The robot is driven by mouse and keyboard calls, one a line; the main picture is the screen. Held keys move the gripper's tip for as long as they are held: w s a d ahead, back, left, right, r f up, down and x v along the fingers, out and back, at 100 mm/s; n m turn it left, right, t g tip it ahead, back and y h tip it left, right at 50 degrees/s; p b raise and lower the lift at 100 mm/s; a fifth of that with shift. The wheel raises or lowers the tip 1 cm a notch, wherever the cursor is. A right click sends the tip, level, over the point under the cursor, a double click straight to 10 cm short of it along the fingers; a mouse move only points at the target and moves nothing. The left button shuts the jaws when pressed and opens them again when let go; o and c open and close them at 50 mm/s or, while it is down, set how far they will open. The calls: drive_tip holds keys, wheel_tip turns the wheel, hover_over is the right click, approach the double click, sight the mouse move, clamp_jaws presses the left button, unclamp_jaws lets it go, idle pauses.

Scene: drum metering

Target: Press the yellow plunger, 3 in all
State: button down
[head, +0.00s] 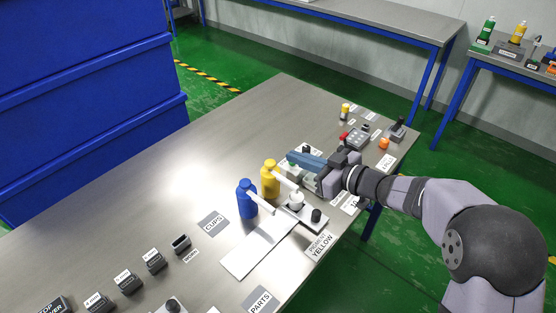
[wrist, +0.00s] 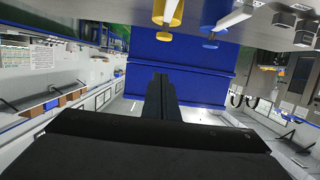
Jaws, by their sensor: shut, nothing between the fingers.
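The yellow dispenser (head: 270,180) stands upright on the steel table with a white spout pointing to the lower right. In the wrist view, which is upside down, its yellow body (wrist: 174,12) shows at the top edge, with a round yellow plunger head (wrist: 164,37) beyond it. My gripper (head: 291,156) is shut and empty, lying roughly level to the right of the yellow dispenser's top and apparently apart from it. Its closed fingers also show in the wrist view (wrist: 160,80). The label "PIGMENT YELLOW" (head: 321,246) lies on the table's right side.
A blue dispenser (head: 247,200) stands just left of the yellow one. A small white cup-like piece (head: 296,200) and a black knob (head: 316,215) sit near the spouts. Small devices (head: 357,137) crowd the table's far right. Open table lies at the far left.

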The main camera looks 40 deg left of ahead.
drive_tip(key=p, duration=0.2)
hover_over(273, 164)
drive_tip(key=d, duration=0.2)
drive_tip(key=shift+a+f, duration=0.25)
drive_tip(key=shift+f, duration=0.7)
wheel_tip(273, 164, down, 2)
drive_tip(key=shift+d+f, duration=0.15)
drive_tip(key=shift+f+p, duration=0.3)
drive_tip(key=shift+f, duration=0.45)
drive_tip(key=shift+f+b, duration=0.7)
drive_tip(key=shift+f, duration=0.3)
drive_tip(key=shift+d, duration=0.1)
drive_tip(key=shift+r, duration=0.15)
